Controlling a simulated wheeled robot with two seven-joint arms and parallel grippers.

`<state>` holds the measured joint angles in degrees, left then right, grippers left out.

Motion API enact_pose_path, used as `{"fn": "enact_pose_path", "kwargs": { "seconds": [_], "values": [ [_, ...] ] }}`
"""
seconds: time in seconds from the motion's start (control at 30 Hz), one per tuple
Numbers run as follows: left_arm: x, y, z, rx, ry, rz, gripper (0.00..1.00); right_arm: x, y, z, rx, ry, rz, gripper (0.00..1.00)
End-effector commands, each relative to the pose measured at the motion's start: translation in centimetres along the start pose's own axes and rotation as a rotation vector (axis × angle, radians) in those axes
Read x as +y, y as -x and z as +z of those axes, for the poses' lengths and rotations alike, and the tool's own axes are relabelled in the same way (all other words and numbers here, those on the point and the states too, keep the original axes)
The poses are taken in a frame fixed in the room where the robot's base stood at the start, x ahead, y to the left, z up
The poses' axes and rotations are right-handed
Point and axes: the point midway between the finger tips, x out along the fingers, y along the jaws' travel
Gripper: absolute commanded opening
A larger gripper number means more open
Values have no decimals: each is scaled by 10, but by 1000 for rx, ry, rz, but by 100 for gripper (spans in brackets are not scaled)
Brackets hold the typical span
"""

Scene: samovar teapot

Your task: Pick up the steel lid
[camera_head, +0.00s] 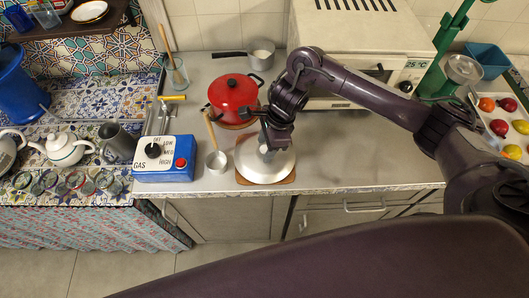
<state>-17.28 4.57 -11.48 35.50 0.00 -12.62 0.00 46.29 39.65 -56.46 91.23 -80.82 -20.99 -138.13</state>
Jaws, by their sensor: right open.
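The steel lid (268,173) is a round, shiny disc lying on a brown wooden board (241,180) near the front of the counter. My right gripper (265,148) reaches down over the lid from the right. It is open, with its fingers at the middle of the lid, close to the knob. The gripper hides most of the knob, and I cannot tell whether the fingers touch it. My left gripper is not in the picture.
A red pot (233,96) with a lid stands just behind. A white oven (360,50) is behind my arm. The counter (350,165) right of the lid is clear.

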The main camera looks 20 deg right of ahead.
Motion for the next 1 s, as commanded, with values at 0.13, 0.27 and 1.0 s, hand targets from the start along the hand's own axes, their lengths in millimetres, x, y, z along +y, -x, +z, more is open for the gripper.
{"fn": "enact_pose_path", "kwargs": {
  "seconds": [0.13,0.27,1.0],
  "values": [
    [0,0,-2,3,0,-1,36,0,0,0,0,0,0,44],
    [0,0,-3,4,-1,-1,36,0,0,0,0,0,-1,27],
    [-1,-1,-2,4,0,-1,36,-2,11,4,-1,2,-5,0]
  ]
}}
